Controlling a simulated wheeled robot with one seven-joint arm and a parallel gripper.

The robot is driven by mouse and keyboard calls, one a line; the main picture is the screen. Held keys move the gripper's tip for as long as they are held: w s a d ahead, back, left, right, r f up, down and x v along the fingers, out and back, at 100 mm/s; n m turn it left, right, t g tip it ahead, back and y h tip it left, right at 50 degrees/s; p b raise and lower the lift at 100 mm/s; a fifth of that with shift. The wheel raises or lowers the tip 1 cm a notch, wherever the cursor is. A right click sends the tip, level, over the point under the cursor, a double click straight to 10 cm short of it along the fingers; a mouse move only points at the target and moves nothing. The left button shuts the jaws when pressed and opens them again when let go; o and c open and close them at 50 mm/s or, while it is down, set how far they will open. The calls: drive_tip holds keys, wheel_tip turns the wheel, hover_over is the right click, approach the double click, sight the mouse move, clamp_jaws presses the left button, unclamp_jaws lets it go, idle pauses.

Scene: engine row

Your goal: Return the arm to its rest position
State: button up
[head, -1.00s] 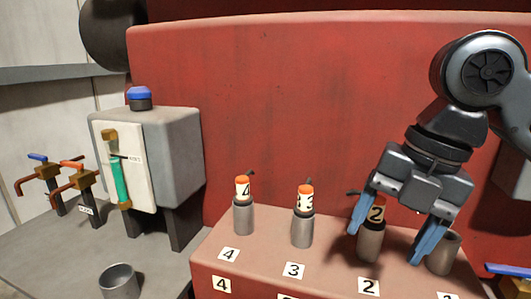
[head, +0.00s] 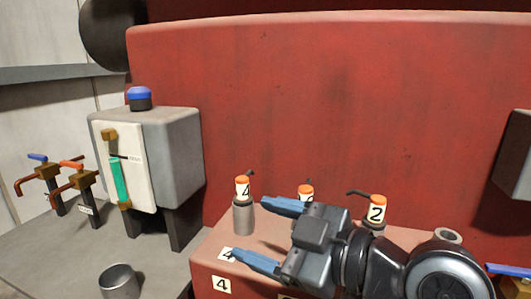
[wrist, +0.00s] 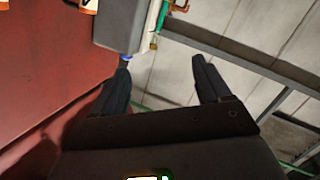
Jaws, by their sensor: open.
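My gripper (head: 268,234) is open and empty in the head view, with its blue fingers pointing left over the red engine block (head: 211,252). The arm lies low across the front right and hides part of the block's top. In the wrist view the two dark fingers (wrist: 160,82) are spread apart with nothing between them. Orange-topped plug 4 (head: 242,188) stands in its grey socket left of the fingers. Plug 3 (head: 306,192) shows only its top behind my gripper. Plug 2 (head: 377,210) stands behind the wrist, its socket mostly hidden.
An empty grey cup (head: 119,281) stands at the lower left. A grey box (head: 176,150) with a blue knob and a green gauge stands behind it. Valves with blue and orange handles (head: 70,178) are at far left. An empty socket (head: 447,237) shows at the right.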

drive_tip(key=s+d+f+m+t+h, duration=0.3)
drive_tip(key=s+d+f+m+h, duration=0.25)
drive_tip(key=s+f+m, duration=0.3)
drive_tip(key=s+d+f+m+t+h, duration=0.3)
drive_tip(key=s+d+f+m+h, duration=0.3)
drive_tip(key=f+m, duration=0.25)
drive_tip(key=s+d+h, duration=0.1)
drive_tip(key=s+d, duration=0.4)
drive_tip(key=s, duration=0.6)
drive_tip(key=s+d+h, duration=0.1)
drive_tip(key=s+d, duration=0.4)
drive_tip(key=s, duration=0.5)
drive_tip(key=shift+s+g, duration=0.3)
drive_tip(key=shift+s, duration=0.1)
